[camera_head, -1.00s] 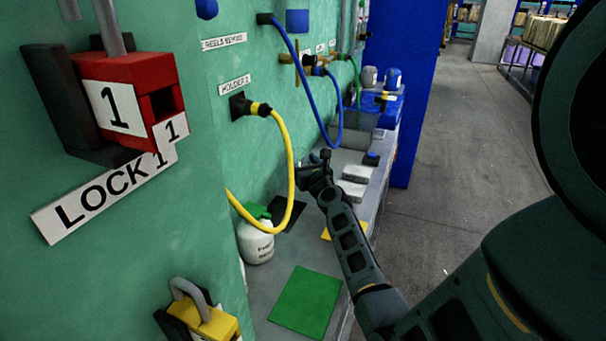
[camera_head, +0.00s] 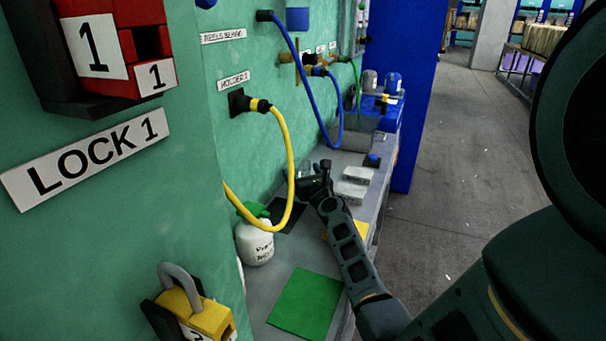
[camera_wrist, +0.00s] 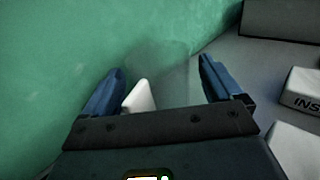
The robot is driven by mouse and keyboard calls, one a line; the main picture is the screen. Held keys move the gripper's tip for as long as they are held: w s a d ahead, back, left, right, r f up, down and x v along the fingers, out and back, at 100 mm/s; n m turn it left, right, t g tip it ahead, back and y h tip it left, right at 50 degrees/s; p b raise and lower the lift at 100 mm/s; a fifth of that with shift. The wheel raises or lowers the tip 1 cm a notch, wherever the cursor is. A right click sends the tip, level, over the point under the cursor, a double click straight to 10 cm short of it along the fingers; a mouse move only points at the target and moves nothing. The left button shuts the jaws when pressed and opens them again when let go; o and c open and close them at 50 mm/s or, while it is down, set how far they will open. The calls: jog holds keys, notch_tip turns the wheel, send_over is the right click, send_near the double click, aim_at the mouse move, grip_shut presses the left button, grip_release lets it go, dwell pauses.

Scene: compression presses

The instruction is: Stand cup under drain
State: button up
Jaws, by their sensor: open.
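My gripper (camera_head: 310,180) is low over the bench, close to the green wall. In the wrist view my gripper (camera_wrist: 165,88) has its two blue fingers wide apart. A faint see-through shape, possibly a clear cup (camera_wrist: 165,65), shows between and beyond the fingers; its outline is too weak to be sure. A small white pointed piece (camera_wrist: 140,97) shows beside the left finger. Brass pipe fittings (camera_head: 302,60) stick out of the wall farther back, with a blue hose (camera_head: 296,75); I cannot tell which part is the drain.
A yellow hose (camera_head: 287,165) hangs from the wall close to my gripper. A white bottle (camera_head: 254,244) with a green top, a green mat (camera_head: 306,303) and a black mat (camera_head: 288,214) are on the bench. Pale blocks (camera_head: 352,190) lie to the right. A blue panel (camera_head: 409,100) stands beyond.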

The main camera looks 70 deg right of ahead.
jog(key=shift+r, duration=0.1)
jog(key=shift+r, duration=0.15)
jog(key=p+v, duration=0.1)
jog(key=v, duration=1.1)
jog(key=shift+s, duration=0.15)
